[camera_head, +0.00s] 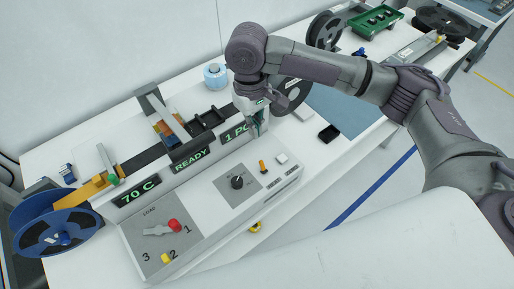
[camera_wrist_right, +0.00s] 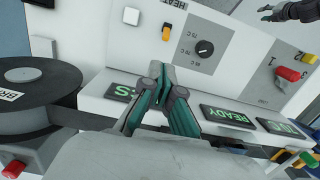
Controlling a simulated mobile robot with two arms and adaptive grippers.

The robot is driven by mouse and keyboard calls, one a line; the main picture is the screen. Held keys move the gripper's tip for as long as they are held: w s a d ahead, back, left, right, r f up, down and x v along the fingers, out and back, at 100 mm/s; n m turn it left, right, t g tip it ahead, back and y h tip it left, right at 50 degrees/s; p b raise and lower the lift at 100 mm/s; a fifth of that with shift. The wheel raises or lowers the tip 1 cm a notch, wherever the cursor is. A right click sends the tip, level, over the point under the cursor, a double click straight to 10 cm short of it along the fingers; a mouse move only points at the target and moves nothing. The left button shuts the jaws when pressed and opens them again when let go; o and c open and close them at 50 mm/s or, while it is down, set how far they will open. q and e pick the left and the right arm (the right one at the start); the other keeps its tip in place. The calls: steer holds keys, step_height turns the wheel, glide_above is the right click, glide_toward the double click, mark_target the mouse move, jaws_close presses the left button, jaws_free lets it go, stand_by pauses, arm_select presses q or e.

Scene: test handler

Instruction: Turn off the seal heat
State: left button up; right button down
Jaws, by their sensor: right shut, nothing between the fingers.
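The sealing machine's front panel has an orange toggle (camera_head: 262,166), a black knob (camera_head: 237,182) on a grey plate and a white button (camera_head: 282,158). In the right wrist view the orange toggle (camera_wrist_right: 166,32) stands beside a "HEAT" label, left of the knob (camera_wrist_right: 204,48) with its temperature marks. My right gripper (camera_head: 257,131) is shut and empty above the "1 PC" display, behind the toggle and apart from it. Its fingertips (camera_wrist_right: 163,70) show just below the toggle in the wrist view. My left gripper (camera_wrist_right: 267,13) shows small at the upper right there; its opening is unclear.
Displays read "70 C" (camera_head: 137,194) and "READY" (camera_head: 190,161). A red-knobbed lever (camera_head: 173,225) and a yellow part (camera_head: 166,258) sit at the panel's left. A blue reel (camera_head: 58,238) stands at the left end. A small black box (camera_head: 328,134) lies right of the machine.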

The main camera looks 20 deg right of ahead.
mark_target(262, 166)
steer(key=f, duration=0.2)
steer(key=f+p, duration=0.1)
steer(key=f, duration=0.2)
steer(key=f+p, duration=0.1)
steer(key=f, duration=0.2)
steer(key=shift+s+d+f, duration=0.15)
steer(key=shift+s+f, duration=0.1)
steer(key=shift+s, duration=0.05)
steer(key=shift+f+p, duration=0.35)
steer(key=shift+f, duration=0.4)
arm_select(q)
steer(key=r, duration=0.1)
steer(key=w+r, duration=0.1)
steer(key=shift+w+d+r, duration=0.15)
steer(key=shift+w+r, duration=0.1)
steer(key=shift+r, duration=0.15)
steer(key=shift+s, duration=0.1)
